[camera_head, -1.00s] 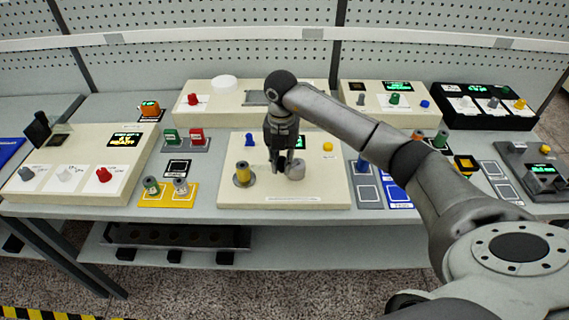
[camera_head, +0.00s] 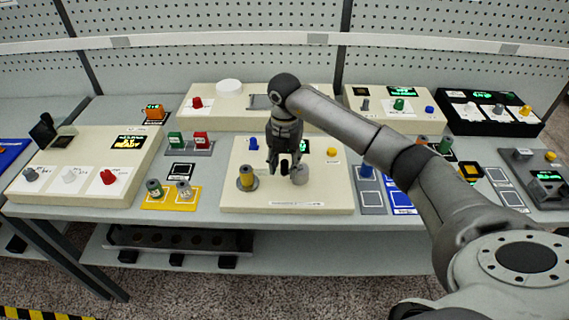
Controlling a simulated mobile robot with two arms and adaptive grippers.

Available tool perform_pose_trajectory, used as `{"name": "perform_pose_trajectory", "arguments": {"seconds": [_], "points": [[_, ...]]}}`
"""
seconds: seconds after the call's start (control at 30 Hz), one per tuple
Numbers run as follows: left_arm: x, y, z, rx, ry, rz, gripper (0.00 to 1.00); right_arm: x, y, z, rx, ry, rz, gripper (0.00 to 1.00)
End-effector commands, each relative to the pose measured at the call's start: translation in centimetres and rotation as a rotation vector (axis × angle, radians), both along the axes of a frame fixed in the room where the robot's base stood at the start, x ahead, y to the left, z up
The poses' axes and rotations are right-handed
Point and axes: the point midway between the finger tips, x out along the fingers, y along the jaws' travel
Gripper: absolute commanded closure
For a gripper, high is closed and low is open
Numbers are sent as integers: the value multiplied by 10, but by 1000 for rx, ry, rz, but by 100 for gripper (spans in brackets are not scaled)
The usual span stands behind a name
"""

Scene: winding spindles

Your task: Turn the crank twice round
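A cream winding unit (camera_head: 325,200) lies on the middle of the bench. A grey round knob-like part, which looks like the crank (camera_head: 300,175), sits right of the spool. My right gripper (camera_head: 285,172) points down at the left side of that part, its fingers close to or touching it. The gripper partly hides the crank, and I cannot tell whether the fingers are closed on it. My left gripper is not in view.
The unit also bears a blue knob (camera_head: 253,144) and a yellow button (camera_head: 331,152). A yellow tray (camera_head: 170,203) with two spools is at the left. Grey and blue pads (camera_head: 371,200) lie to the right. A cream panel (camera_head: 230,118) stands behind.

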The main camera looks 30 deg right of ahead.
Motion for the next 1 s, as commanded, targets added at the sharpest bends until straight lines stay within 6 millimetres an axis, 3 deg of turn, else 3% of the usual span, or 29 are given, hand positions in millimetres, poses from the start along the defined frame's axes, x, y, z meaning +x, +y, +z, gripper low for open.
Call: {"name": "perform_pose_trajectory", "arguments": {"seconds": [0.37, 0.8, 1.0], "points": [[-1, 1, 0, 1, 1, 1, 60, 0, 0, 7, 1, -1, 1, 59], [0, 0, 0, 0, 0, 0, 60, 1, 0, 92, 0, -3, 1, 59], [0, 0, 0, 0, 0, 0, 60, 0, 0, 115, 0, 0, 0, 59]]}}
